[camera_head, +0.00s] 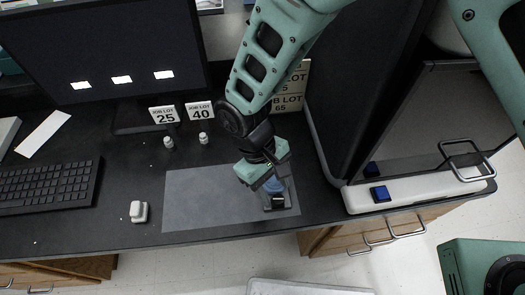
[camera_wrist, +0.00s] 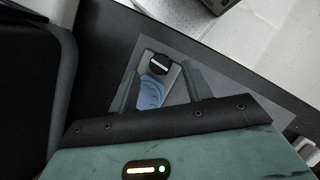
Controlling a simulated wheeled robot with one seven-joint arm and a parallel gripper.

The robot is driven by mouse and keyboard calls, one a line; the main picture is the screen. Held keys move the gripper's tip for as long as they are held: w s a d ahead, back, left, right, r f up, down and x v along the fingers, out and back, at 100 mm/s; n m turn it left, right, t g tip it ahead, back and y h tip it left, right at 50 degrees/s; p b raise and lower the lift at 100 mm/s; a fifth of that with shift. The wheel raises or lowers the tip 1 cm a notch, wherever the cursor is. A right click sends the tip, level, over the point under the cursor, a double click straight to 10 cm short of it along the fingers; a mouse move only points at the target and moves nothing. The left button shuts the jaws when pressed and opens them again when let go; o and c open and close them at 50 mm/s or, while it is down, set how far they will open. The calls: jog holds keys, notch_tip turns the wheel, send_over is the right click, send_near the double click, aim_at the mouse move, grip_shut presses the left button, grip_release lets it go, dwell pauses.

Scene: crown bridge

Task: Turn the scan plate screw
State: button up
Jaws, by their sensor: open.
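My gripper (camera_head: 268,180) is over the right part of the grey mat (camera_head: 205,205) in the head view, pointing down. In the wrist view my gripper (camera_wrist: 161,72) is open, one finger on each side of the scan plate (camera_wrist: 146,58). The plate carries a round black screw knob (camera_wrist: 161,63) with a light line across it, and a blue piece (camera_wrist: 154,92) beside it. The knob appears between the fingertips; I cannot tell whether they touch it. In the head view the scan plate (camera_head: 280,207) is partly hidden by my gripper.
A scanner-like machine (camera_head: 345,110) with a blue button (camera_head: 380,193) stands right of the mat. Small vials (camera_head: 168,142) stand behind the mat near job lot signs (camera_head: 165,115).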

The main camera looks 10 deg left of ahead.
aim_at(278, 200)
jog(key=b+v, duration=0.1)
jog(key=v, duration=1.4)
jog(key=shift+r, duration=0.15)
jog(key=s+d+f+m+p, duration=0.1)
jog(key=d+f+m+p, duration=0.1)
jog(key=f, duration=0.3)
jog(key=s+d+f+m+g+y+p, duration=0.1)
jog(key=f+m+p, duration=0.1)
jog(key=f+p, duration=0.3)
jog(key=s+d+f+m+p, duration=0.1)
jog(key=d+f+m+p, duration=0.1)
jog(key=f, duration=0.4)
jog(key=shift+s+d+y+p, duration=0.3)
jog(key=shift+s+y+p, duration=0.1)
jog(key=shift+p, duration=0.4)
jog(key=shift+f, duration=0.1)
jog(key=c, duration=1)
